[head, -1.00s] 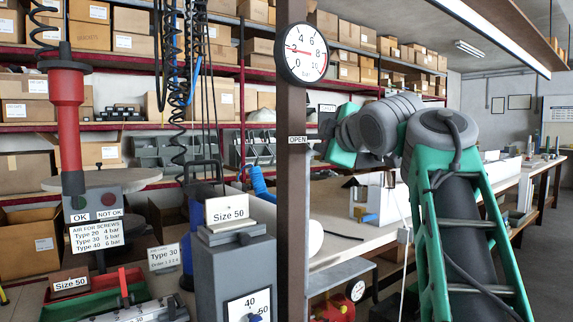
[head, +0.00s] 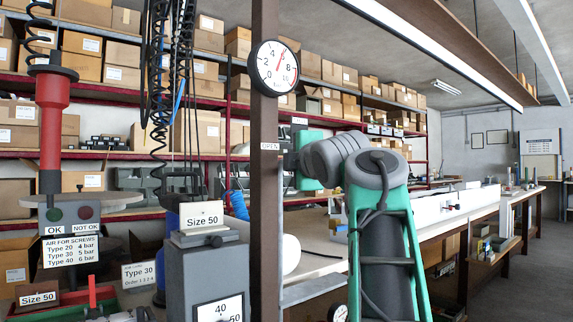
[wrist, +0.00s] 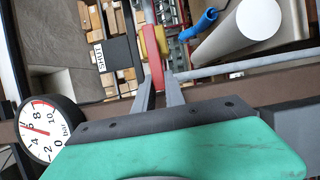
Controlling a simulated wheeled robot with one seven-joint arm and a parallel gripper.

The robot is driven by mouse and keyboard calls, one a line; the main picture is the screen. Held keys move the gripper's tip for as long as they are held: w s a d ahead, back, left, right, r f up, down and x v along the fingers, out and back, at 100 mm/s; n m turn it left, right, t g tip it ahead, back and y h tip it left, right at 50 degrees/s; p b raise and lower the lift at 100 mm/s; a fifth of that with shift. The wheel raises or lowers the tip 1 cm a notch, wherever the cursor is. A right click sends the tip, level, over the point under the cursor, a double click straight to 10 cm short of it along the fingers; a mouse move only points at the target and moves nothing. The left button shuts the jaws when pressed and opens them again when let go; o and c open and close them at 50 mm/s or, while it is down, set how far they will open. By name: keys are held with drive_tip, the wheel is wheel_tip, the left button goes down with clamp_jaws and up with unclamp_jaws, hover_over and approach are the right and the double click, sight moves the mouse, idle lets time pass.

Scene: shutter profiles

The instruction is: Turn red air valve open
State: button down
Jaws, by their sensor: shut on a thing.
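The red valve handle (wrist: 154,72) shows in the wrist view as a red bar between the fingertips of my gripper (wrist: 158,88), which is shut on it. A yellow part (wrist: 160,40) lies just beyond the handle. In the head view the post (head: 265,200) hides the valve and my fingertips; only my green and grey wrist shows to its right. An OPEN label (head: 270,146) is on the post. A SHUT label (wrist: 99,55) shows left of the handle in the wrist view. The round gauge (head: 273,67) on the post has its needle near 6; it also shows in the wrist view (wrist: 45,130).
A grey pipe (wrist: 250,65) runs right from the valve. A Size 50 box (head: 205,265) stands left of the post. A red tool (head: 53,125) hangs at far left. The long workbench (head: 450,225) is behind my arm, with free floor (head: 540,260) at right.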

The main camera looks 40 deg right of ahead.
drive_tip(key=c, duration=1.4)
unclamp_jaws()
drive_tip(key=v, duration=0.7)
drive_tip(key=shift+s, duration=0.4)
